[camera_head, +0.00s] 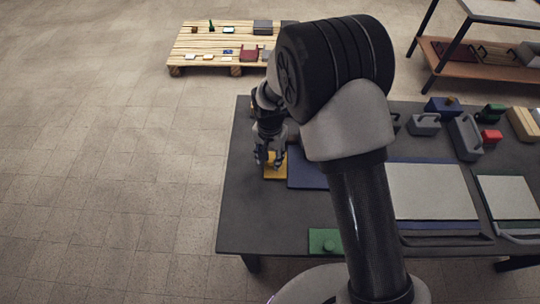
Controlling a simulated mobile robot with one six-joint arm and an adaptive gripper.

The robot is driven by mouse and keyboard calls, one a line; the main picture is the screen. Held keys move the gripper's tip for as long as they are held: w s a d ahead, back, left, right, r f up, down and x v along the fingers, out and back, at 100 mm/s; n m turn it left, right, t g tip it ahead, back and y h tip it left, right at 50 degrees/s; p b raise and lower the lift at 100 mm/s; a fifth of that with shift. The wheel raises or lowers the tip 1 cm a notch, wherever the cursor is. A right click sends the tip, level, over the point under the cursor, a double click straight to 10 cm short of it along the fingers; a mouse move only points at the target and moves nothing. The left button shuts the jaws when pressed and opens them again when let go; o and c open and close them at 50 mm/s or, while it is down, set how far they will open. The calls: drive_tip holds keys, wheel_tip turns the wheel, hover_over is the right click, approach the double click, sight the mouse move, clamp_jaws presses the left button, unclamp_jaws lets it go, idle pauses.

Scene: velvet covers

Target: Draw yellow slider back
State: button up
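A yellow slider (274,170) lies near the left edge of the dark table, beside a blue flat panel (304,170). My gripper (270,163) points down over the yellow piece, and its fingers cover part of it. The fingers look a little apart, but they are small and dark here. I cannot tell whether they touch or hold the slider, and any knob on it is hidden.
The dark table (238,210) carries a green block (325,241) at its front edge and pale-topped panels (432,191) to the right. Several boxes and handled pieces (466,138) stand at the right back. A pallet (190,47) and a shelf (480,66) stand beyond. My arm hides the table's middle.

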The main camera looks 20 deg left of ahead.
clamp_jaws()
drive_tip(key=shift+a, duration=0.1)
idle(0.4)
drive_tip(key=s+a, duration=0.1)
drive_tip(key=a, duration=0.3)
drive_tip(key=s+a, duration=0.1)
drive_tip(key=a, duration=0.2)
drive_tip(key=s+a, duration=0.1)
drive_tip(key=a, duration=0.3)
drive_tip(key=shift+a, duration=0.35)
drive_tip(key=shift+w, duration=0.1)
drive_tip(key=shift+o, duration=1.3)
unclamp_jaws()
drive_tip(key=shift+a, duration=0.1)
drive_tip(key=shift+r, duration=0.1)
